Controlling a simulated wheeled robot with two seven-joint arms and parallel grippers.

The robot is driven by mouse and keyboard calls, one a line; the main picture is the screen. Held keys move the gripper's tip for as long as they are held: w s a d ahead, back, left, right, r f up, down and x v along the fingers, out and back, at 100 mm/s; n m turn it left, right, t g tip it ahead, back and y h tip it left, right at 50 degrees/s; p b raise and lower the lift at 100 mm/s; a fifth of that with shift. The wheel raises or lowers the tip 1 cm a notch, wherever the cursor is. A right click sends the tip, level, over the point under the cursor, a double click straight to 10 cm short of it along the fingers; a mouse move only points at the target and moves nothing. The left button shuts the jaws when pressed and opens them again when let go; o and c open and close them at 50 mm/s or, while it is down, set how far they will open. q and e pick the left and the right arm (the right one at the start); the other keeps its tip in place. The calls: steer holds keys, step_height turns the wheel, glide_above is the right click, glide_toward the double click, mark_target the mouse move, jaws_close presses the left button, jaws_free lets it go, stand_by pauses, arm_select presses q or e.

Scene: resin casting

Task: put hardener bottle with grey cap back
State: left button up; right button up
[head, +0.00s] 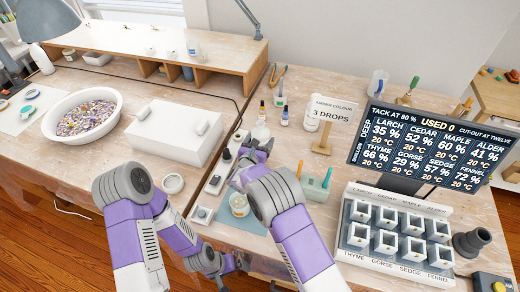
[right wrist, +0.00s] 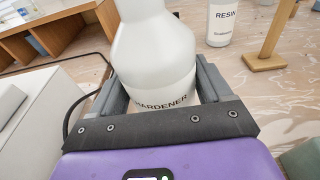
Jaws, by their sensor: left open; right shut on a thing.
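The hardener bottle (head: 261,132) is white and stands upright at the far middle of the bench. In the right wrist view its label reads HARDENER (right wrist: 165,103), and it sits between both fingers; its cap is out of that frame. My right gripper (head: 257,146) is shut on the bottle's lower body. Whether its base touches the bench cannot be told. My left gripper (head: 240,262) is open and low at the bench's near edge, away from the bottle.
A white resin bottle (head: 312,118) and a sign on a wooden stand (head: 321,148) are to the right. A cup (head: 239,204) is on a blue mat nearer me. A white box (head: 174,135) is left. The screen (head: 432,148) and mould rack (head: 395,233) fill the right side.

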step_height(320, 180, down, 4)
steer(key=shift+r+b, duration=0.2)
steer(key=shift+b, duration=0.2)
steer(key=shift+r, duration=0.1)
steer(key=shift+f, duration=0.2)
steer(key=o, duration=1.2)
